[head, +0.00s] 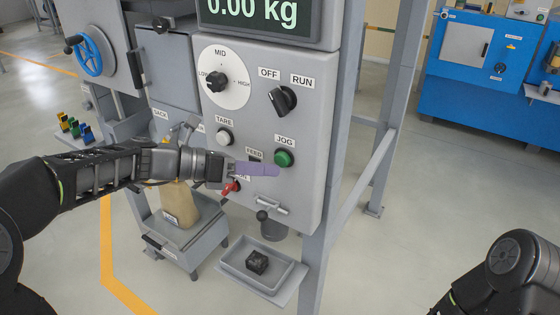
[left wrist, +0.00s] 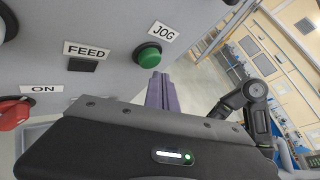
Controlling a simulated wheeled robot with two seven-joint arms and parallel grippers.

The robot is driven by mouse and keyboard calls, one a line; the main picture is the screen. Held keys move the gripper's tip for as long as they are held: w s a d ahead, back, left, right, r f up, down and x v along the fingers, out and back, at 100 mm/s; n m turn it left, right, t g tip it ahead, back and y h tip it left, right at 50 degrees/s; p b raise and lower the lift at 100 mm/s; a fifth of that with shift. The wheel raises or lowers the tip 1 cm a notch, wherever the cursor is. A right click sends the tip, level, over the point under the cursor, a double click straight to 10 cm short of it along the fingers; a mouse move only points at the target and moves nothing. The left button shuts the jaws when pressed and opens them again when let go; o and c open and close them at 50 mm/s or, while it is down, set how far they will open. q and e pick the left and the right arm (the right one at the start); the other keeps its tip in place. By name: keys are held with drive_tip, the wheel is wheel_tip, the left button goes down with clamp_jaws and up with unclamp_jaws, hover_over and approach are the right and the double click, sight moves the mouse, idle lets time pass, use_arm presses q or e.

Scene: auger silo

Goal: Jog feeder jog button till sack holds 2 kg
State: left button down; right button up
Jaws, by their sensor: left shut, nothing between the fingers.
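The green jog button (head: 284,158) sits under its JOG label on the grey control panel (head: 300,200). It also shows in the left wrist view (left wrist: 147,55). My left gripper (head: 278,170) is shut and empty, its purple fingers just below the button in the head view and apart from it in the wrist view. The display (head: 255,12) reads 0.00 kg. A tan sack (head: 178,205) stands upright on the scale platform below the panel, partly hidden by my left arm. The right gripper is out of view; only part of my right arm shows at the lower right.
The panel also has a speed dial (head: 217,82), an OFF/RUN knob (head: 283,100), a white TARE button (head: 224,136) and a red switch (head: 231,188). A grey tray (head: 290,272) holds a small black block (head: 257,262). A frame post stands right of the panel.

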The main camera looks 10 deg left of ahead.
use_arm(q)
drive_tip(key=shift+r, duration=0.1)
idle(0.7)
drive_tip(key=shift+w+d+p, duration=0.2)
drive_tip(key=shift+w+p, duration=0.2)
drive_tip(key=shift+p, duration=0.05)
